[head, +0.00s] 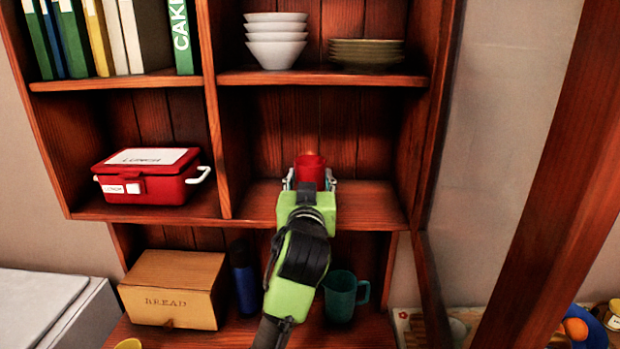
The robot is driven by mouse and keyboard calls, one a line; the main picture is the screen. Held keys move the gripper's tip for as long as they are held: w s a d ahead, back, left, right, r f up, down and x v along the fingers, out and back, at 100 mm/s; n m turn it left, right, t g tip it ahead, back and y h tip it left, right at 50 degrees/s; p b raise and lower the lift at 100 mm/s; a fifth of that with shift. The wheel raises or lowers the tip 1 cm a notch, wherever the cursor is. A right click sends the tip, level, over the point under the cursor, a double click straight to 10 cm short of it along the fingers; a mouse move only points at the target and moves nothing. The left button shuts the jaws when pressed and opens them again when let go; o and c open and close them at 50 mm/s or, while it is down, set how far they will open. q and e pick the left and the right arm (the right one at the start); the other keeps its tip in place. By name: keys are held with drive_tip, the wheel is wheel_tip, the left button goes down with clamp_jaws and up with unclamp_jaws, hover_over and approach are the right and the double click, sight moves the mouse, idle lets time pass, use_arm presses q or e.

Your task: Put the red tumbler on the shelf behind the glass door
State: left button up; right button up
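The red tumbler (310,167) is upright at the middle compartment of the wall cabinet, above the bare shelf board (375,205). My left gripper (310,182) reaches in from below, with one finger on each side of the tumbler; it looks shut on it. The gripper hides the tumbler's lower part, so I cannot tell whether it touches the board. The glass door (505,130) stands open on the right, with its dark wood frame (560,190) crossing the view. My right gripper is not in view.
White bowls (276,50) and olive plates (366,55) stand on the shelf above. A red lunch box (150,178) fills the left compartment behind a divider. Below are a bread box (172,290), a blue bottle (243,275) and a teal mug (341,297). The board beside the tumbler is clear.

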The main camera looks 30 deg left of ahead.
use_arm(q)
drive_tip(key=shift+o, duration=0.6)
drive_tip(key=shift+r, duration=0.1)
drive_tip(key=shift+r, duration=0.15)
drive_tip(key=p+v, duration=0.1)
drive_tip(key=v, duration=1.1)
